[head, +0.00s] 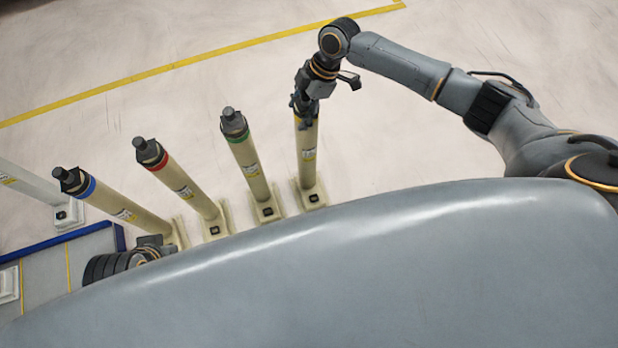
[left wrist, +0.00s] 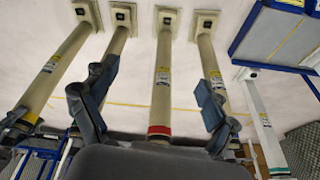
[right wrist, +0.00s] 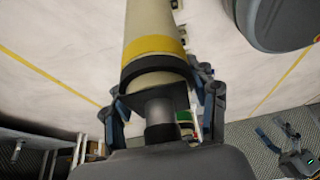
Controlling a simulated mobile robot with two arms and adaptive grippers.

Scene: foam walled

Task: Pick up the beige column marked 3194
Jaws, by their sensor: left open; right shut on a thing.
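Several beige columns with dark caps stand in a row in the head view: one with a blue band (head: 110,204), one with a red band (head: 183,186), one with a green band (head: 247,160), and one at the right (head: 306,152). My right gripper (head: 305,104) is shut on the top of this rightmost column, whose yellow band (right wrist: 154,47) shows in the right wrist view. Its square foot (head: 311,193) looks to be at floor level; I cannot tell if it is raised. No number is legible. My left gripper (left wrist: 150,85) is open and empty, its fingers before the red-banded column (left wrist: 162,75).
A pale grey post (head: 30,183) stands at the far left, near a blue-edged platform (head: 85,233). A yellow line (head: 170,67) crosses the floor. The floor behind the columns is clear. The columns stand close together.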

